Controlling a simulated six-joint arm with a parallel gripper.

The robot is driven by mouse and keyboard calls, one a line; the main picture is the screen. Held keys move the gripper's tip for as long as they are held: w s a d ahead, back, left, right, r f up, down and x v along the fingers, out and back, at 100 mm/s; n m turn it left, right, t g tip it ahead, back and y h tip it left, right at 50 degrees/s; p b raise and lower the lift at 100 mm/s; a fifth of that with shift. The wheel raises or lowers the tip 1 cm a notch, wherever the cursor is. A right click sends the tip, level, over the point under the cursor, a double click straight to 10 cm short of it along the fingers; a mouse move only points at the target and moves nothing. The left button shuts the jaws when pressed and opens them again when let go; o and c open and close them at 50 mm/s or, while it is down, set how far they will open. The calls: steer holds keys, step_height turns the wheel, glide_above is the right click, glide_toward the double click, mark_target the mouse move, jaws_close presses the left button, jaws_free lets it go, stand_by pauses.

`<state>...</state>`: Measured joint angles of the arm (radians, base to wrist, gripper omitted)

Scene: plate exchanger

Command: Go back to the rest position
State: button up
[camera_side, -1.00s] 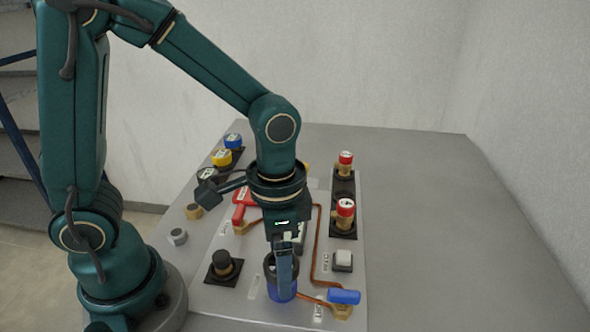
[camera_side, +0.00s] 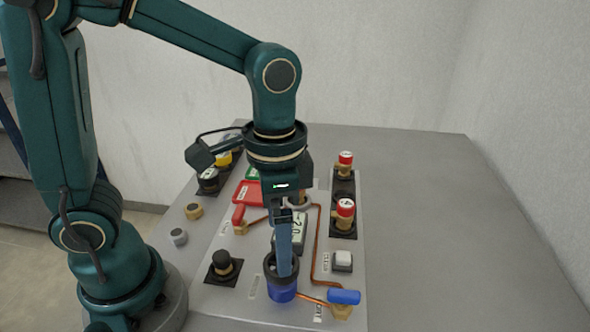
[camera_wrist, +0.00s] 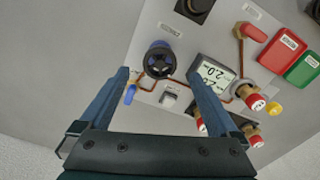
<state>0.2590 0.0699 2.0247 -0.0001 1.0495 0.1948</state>
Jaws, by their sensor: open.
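My gripper (camera_side: 284,262) hangs pointing down over the front of the panel in the side view, its fingertips in line with the blue and black round part (camera_side: 282,287). In the wrist view my gripper (camera_wrist: 158,75) shows two blue fingers spread apart with nothing between them. The blue and black round part (camera_wrist: 160,60) lies below, between and beyond the fingertips. The side view alone does not make the height of the fingertips above it clear.
The panel carries a blue-handled valve (camera_side: 344,297), a white button (camera_side: 342,261), a black knob (camera_side: 222,263), a red-handled valve (camera_side: 239,215) and two red-capped fittings (camera_side: 345,208). A display (camera_wrist: 214,73) reads 2.0. The table right of the panel (camera_side: 450,240) is clear.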

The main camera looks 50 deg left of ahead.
steer(key=shift+w+a+r, duration=0.15)
steer(key=shift+r, duration=0.1)
steer(key=s+a+r+n+t, duration=0.4)
steer(key=a+n+t, duration=0.1)
steer(key=shift+s+r+t, duration=0.15)
steer(key=shift+s+t, duration=0.1)
steer(key=shift+t, duration=0.05)
steer(key=shift+a, duration=0.1)
stand_by(1.2)
